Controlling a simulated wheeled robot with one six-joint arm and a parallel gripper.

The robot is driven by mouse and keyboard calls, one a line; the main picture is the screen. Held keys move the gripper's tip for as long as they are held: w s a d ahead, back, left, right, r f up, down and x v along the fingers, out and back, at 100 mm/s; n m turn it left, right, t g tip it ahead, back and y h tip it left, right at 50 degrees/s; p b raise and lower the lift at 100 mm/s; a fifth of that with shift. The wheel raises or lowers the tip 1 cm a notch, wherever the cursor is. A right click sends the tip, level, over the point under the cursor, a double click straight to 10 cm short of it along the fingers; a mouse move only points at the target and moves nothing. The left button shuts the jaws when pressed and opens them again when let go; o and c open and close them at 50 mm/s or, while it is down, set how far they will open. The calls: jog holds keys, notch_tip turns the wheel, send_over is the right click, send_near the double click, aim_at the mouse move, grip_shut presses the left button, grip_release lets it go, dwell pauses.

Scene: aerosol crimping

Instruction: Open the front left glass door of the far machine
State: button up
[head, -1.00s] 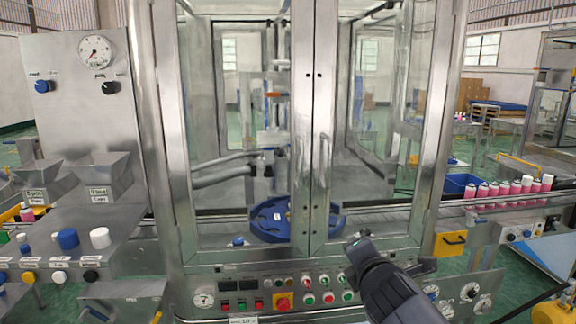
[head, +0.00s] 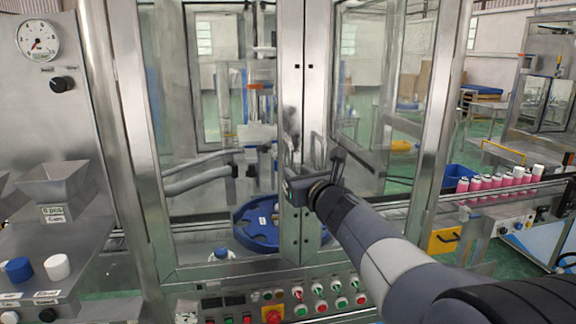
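The machine in front of me has two framed glass doors meeting at a central metal post. The front left glass door (head: 205,130) appears closed, and the right glass door (head: 372,110) stands beside it. Door handles sit at the middle, about where my gripper is; the left handle (head: 290,152) shows just left of it. My gripper (head: 318,158) is in front of the middle post, with dark fingers pointing up and apart. Whether it touches a handle is unclear.
Behind the glass is a blue round carrier (head: 262,222). Below the doors is a control panel with buttons and a red emergency stop (head: 272,315). Pink cans (head: 500,180) stand on the conveyor at right. A metal hopper (head: 62,185) is at left.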

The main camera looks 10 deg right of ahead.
aim_at(292, 168)
jog(key=shift+w+a+p, duration=0.2)
jog(key=shift+w+a, duration=0.05)
jog(key=shift+w, duration=0.85)
jog(key=shift+w+a+p, duration=0.15)
jog(key=shift+w+a, duration=0.05)
jog(key=shift+w, duration=0.9)
jog(key=shift+c, duration=0.3)
grip_shut()
